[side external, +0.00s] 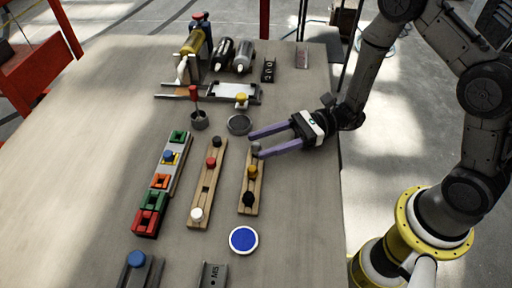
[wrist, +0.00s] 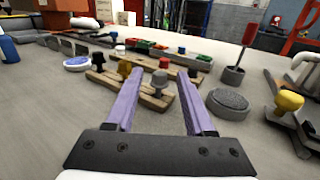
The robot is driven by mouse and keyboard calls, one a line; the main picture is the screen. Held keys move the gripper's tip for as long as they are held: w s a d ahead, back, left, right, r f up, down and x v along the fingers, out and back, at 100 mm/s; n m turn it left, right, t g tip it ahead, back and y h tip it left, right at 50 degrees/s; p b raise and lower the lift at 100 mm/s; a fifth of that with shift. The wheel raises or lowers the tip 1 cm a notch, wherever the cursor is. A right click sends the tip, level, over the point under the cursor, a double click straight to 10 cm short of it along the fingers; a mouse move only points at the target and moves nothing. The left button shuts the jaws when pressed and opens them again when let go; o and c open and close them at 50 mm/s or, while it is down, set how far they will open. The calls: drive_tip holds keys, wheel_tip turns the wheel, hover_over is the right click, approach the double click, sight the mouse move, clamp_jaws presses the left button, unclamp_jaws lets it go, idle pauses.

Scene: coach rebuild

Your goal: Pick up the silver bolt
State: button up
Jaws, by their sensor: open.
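The silver bolt (wrist: 159,80) stands upright at the near end of a short wooden rack in the wrist view. A yellow bolt (wrist: 124,69) and a black bolt (wrist: 97,61) stand in the same rack. My gripper (wrist: 160,75) is open and empty, and the silver bolt shows in the gap between its purple fingers. In the side external view my gripper (side external: 253,144) reaches in from the right, and the lower fingertip partly covers the silver bolt at the rack's (side external: 245,208) far end. Whether a finger touches it I cannot tell.
A longer wooden rack (side external: 204,190) with dark, red and white bolts stands to the left. A grey round dish (side external: 239,124) and a cup with a red-handled tool (side external: 199,120) lie beyond. A blue-topped disc (side external: 243,239) is nearer the camera. Bare table lies left.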

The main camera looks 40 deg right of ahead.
drive_tip(key=shift+x, duration=1.4)
clamp_jaws()
